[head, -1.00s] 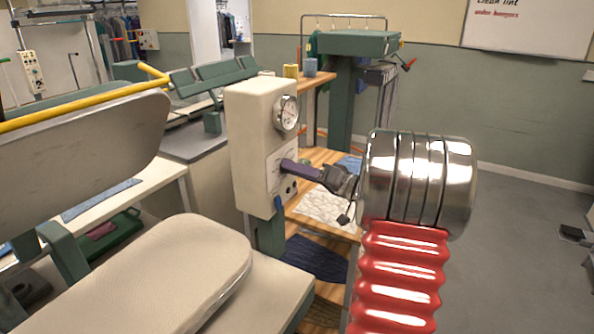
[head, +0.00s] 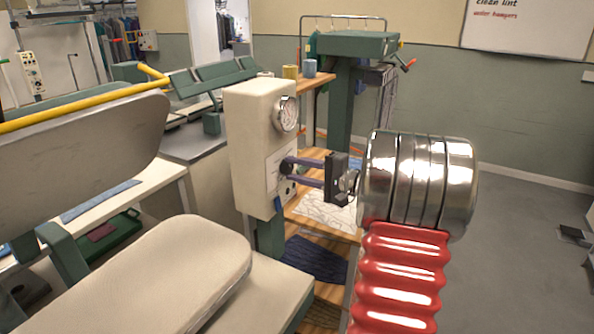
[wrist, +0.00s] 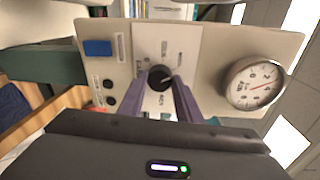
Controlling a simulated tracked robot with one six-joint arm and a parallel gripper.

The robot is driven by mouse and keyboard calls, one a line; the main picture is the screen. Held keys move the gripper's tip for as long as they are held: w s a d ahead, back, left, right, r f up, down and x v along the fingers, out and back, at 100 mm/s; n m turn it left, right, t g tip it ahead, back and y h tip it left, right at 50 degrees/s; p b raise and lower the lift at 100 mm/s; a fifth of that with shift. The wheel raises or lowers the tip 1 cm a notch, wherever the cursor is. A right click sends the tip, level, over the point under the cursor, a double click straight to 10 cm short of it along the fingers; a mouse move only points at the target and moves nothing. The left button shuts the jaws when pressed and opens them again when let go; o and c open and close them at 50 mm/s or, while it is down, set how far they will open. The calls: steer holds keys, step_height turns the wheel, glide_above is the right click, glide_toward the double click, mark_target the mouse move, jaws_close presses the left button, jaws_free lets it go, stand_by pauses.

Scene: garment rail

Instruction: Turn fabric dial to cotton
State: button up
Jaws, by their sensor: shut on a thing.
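The fabric dial is a black round knob (wrist: 160,78) on a white label plate on the cream control box (head: 251,150). The label words around it are too small to read. My gripper (head: 287,173) reaches the box from the right, its two purple fingers at the knob. In the wrist view, the fingers (wrist: 166,86) are shut on the knob, one on each side. The knob's pointer is hard to make out, so I cannot tell its setting.
A round gauge (head: 286,115) sits above the dial on the same box. A blue button (wrist: 98,48) and small black knobs (wrist: 109,92) are on the panel too. A padded pressing board (head: 165,270) lies at front left, and a wooden shelf with cloth (head: 322,208) stands behind my gripper.

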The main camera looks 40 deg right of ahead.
steer(key=m, duration=0.5)
steer(key=shift+d+f+y, duration=0.2)
steer(key=shift+d+y, duration=0.05)
steer(key=shift+y, duration=0.05)
steer(key=m, duration=0.5)
steer(key=shift+m+g, duration=0.3)
steer(key=o, duration=0.8)
steer(key=shift+y, duration=0.4)
steer(key=shift+c, duration=0.2)
steer(key=shift+o, duration=1.4)
steer(key=shift+r, duration=0.1)
steer(key=v, duration=1.3)
steer(key=shift+s, duration=0.35)
